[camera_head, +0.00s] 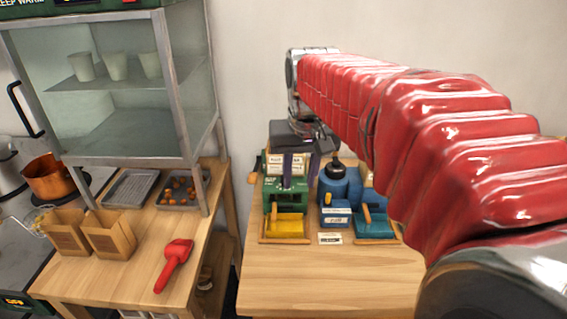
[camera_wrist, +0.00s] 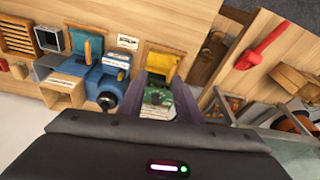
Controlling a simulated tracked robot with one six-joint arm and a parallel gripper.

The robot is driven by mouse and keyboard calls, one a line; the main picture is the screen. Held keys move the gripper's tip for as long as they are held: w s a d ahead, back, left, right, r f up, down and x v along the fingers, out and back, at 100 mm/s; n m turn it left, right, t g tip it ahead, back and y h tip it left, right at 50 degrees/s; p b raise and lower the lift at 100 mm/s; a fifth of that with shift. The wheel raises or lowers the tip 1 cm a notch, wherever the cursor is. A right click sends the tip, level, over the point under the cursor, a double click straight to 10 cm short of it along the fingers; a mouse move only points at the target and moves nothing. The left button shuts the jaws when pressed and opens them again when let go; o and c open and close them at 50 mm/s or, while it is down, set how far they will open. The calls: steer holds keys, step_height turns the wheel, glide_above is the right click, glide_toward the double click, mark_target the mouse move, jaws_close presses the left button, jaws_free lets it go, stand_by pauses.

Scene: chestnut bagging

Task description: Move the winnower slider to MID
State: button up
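A green machine (camera_head: 285,196) with a yellow tray (camera_head: 285,226) stands on the wooden table, and a blue machine (camera_head: 338,187) with a blue-green tray (camera_head: 374,228) stands to its right. I cannot read which one is the winnower, and no slider can be made out clearly. My gripper (camera_head: 300,182) points down over the green machine, its purple fingers apart. Part of the green machine is hidden by the gripper.
A small white label (camera_head: 329,238) lies between the trays. The front of the right table is clear.

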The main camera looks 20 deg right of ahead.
steer(key=w+d+m+g, duration=0.1)
steer(key=w+d+m, duration=0.1)
steer(key=w+d, duration=0.45)
steer(key=m+g, duration=0.1)
steer(key=g, duration=0.1)
glide_above(328, 199)
steer(key=shift+y, duration=0.3)
steer(key=f, duration=0.2)
steer(key=w+f, duration=0.1)
steer(key=f, duration=0.1)
steer(key=shift+d, duration=0.25)
step_height(328, 199, down, 14)
steer(key=shift+s+r, duration=0.1)
steer(key=shift+r, duration=0.05)
steer(key=shift+c, duration=0.7)
jaws_close()
